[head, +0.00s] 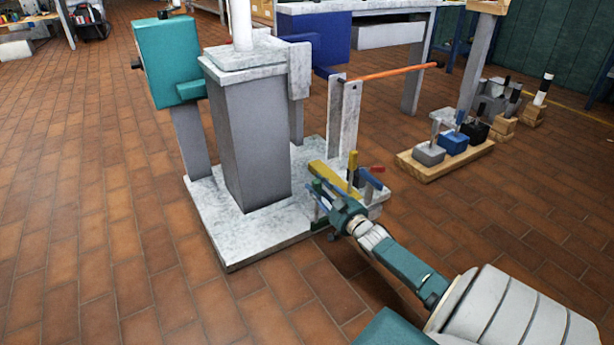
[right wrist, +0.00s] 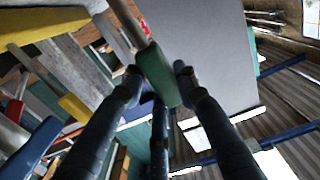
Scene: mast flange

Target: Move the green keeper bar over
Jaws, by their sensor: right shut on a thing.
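The green keeper bar (right wrist: 160,76) sits between the fingertips of my right gripper (right wrist: 157,84) in the right wrist view, with a pale rod or edge meeting its upper end. In the head view my right gripper (head: 322,191) reaches in from the lower right, shut on the bar at the front right of the grey base plate (head: 245,245). The bar is small there and largely hidden by the fingers. I cannot tell whether it still touches its mount. My left gripper is out of view.
A yellow bar (head: 333,178), a yellow post (head: 352,166) and a blue handle (head: 370,179) crowd the gripper. The grey mast column (head: 245,135) stands left, uprights (head: 345,118) with an orange rod (head: 395,72) behind. A wooden board (head: 430,172) with blocks lies right. Floor in front is clear.

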